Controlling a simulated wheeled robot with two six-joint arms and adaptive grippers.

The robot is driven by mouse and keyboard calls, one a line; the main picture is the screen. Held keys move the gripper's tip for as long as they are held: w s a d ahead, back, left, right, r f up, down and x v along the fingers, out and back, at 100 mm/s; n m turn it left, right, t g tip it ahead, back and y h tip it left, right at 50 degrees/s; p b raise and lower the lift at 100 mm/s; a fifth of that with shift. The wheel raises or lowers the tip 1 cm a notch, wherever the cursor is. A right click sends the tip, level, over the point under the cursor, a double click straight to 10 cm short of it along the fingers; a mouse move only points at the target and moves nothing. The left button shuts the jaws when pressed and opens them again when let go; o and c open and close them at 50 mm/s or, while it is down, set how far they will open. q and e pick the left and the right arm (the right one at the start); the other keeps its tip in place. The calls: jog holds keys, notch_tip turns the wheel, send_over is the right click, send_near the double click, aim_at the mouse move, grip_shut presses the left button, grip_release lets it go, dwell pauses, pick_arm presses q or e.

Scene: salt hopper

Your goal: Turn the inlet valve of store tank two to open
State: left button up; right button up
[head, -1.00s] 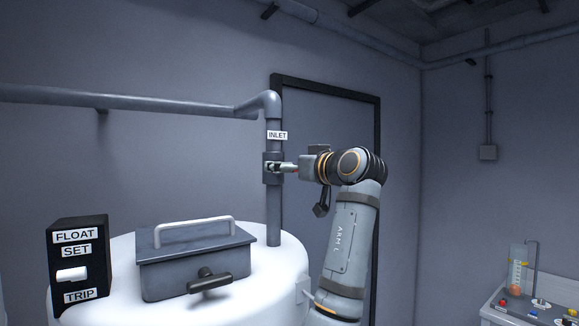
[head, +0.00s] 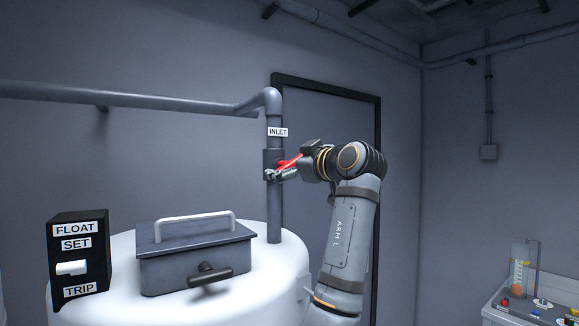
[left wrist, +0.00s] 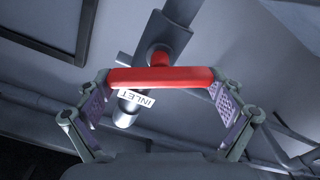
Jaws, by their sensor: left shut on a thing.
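The inlet valve (head: 273,160) sits on the upright grey pipe, just below the white INLET label (head: 278,132). Its red handle (head: 291,161) shows slanting up to the right, beside my left gripper (head: 283,174). In the left wrist view the red handle (left wrist: 162,78) is a bar lying crosswise, with its ends at the two fingers of the left gripper (left wrist: 162,100). The gripper is shut on the handle. The white tank (head: 120,250) stands below the pipe. My right gripper is not in view.
A grey lidded box (head: 196,262) with a dark T-handle (head: 210,274) sits on the tank. A black float switch box (head: 80,253) stands at the left. A dark-framed door (head: 325,115) is behind my arm. A bench with a beaker (head: 519,272) is at right.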

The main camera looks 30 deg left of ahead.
pick_arm(q)
jog(key=n+b, duration=0.1)
jog(key=n, duration=0.5)
jog(key=shift+s+f, duration=0.15)
jog(key=n, duration=0.5)
jog(key=shift+a+f+n, duration=0.1)
jog(key=shift+n, duration=0.3)
jog(key=o, duration=0.8)
jog(key=v, duration=0.7)
